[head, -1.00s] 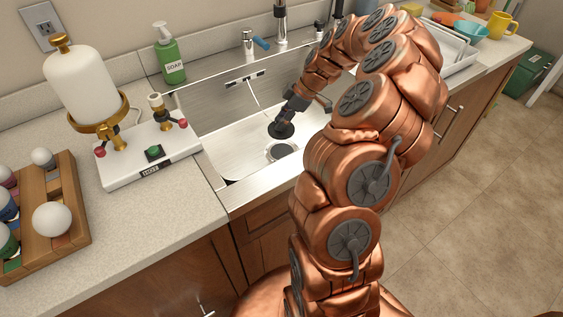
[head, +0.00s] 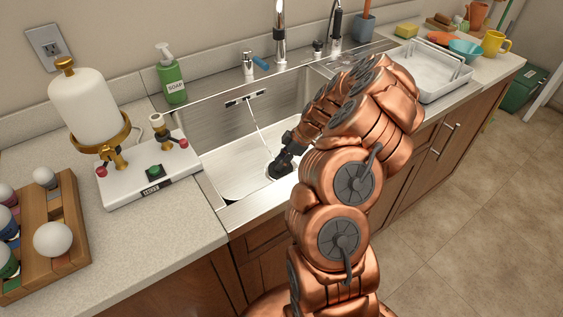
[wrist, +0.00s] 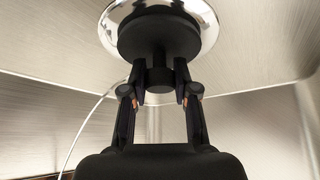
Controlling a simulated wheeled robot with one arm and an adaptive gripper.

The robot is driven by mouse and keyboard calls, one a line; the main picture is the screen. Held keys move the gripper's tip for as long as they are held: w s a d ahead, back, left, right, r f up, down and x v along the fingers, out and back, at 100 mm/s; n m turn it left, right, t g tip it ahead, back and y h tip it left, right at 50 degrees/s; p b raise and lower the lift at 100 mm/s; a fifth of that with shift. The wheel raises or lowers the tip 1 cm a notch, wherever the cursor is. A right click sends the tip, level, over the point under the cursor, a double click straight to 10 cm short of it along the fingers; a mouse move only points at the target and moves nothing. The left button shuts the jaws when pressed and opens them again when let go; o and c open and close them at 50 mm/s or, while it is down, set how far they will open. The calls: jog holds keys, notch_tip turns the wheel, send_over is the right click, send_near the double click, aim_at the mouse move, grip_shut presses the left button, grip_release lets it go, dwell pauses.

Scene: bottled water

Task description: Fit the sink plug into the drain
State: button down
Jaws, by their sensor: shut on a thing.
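The sink plug (wrist: 150,36) is a black disc with a short knob. My gripper (wrist: 160,80) has its two fingers closed on that knob in the wrist view. The shiny drain (wrist: 210,28) shows as a chrome ring around the plug's edge, so the plug is at the drain mouth; I cannot tell whether it is fully seated. In the head view my gripper (head: 279,163) points down at the drain in the sink floor and hides most of the plug and drain. A thin pale cord (head: 257,121) runs from the sink's back wall toward the plug.
The steel sink (head: 232,178) has walls close around my gripper. A faucet (head: 280,35) stands behind it. A soap bottle (head: 171,78) and a white machine (head: 150,178) stand left; a dish rack (head: 440,75) stands right.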

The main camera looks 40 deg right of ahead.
jog(key=shift+f, duration=0.5)
jog(key=shift+f, duration=0.15)
jog(key=c, duration=0.9)
grip_release()
jog(key=shift+r, duration=0.3)
jog(key=shift+s+d+r, duration=0.1)
jog(key=shift+d+r, duration=0.1)
jog(key=b+v, duration=0.2)
jog(key=v, duration=0.9)
jog(key=shift+r, duration=0.15)
